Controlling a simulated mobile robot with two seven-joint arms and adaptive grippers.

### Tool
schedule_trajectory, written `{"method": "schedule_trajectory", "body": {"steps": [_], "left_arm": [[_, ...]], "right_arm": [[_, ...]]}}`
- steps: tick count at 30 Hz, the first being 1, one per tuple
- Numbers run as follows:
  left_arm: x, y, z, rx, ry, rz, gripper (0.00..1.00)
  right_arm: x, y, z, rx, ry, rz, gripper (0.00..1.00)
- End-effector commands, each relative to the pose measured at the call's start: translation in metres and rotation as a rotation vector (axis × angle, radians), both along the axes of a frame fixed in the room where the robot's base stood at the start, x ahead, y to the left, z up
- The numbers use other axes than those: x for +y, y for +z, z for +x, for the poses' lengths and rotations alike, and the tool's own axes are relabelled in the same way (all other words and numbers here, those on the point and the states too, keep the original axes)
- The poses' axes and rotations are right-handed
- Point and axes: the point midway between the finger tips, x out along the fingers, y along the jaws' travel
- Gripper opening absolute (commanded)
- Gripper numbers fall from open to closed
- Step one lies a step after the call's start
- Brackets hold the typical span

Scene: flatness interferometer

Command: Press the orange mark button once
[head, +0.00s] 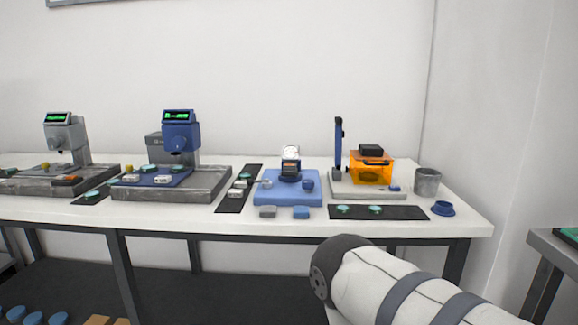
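No button clearly marked orange can be made out at this distance. A small orange piece (67,180) lies on the base of the grey instrument (66,133) at the far left, too small to identify. An orange see-through box (371,173) with a black top stands on a pale base at the right of the bench. A small blue part (394,189) sits at that base's front right. Neither of my grippers shows; only a white link of my arm enters at the lower right, apart from the bench.
The white bench (180,214) spans the view. A blue-headed instrument (181,135) stands left of centre. Dark mats (405,213) hold small green-topped pieces. A grey cup (427,181) and a blue ring-shaped piece (443,208) are near the right end. Another table (553,245) stands right.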

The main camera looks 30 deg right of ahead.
Motion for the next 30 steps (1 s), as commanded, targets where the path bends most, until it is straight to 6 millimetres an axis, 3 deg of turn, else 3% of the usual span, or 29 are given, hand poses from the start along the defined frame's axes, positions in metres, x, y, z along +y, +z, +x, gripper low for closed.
{"method": "schedule_trajectory", "body": {"steps": [1, 4, 30], "left_arm": [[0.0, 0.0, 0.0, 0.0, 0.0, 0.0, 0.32], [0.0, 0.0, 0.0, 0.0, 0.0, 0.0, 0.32], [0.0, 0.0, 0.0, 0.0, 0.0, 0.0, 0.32]], "right_arm": [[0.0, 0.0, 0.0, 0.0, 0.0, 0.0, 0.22], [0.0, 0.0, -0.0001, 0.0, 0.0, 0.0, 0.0], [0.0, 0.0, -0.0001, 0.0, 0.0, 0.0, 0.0]]}}
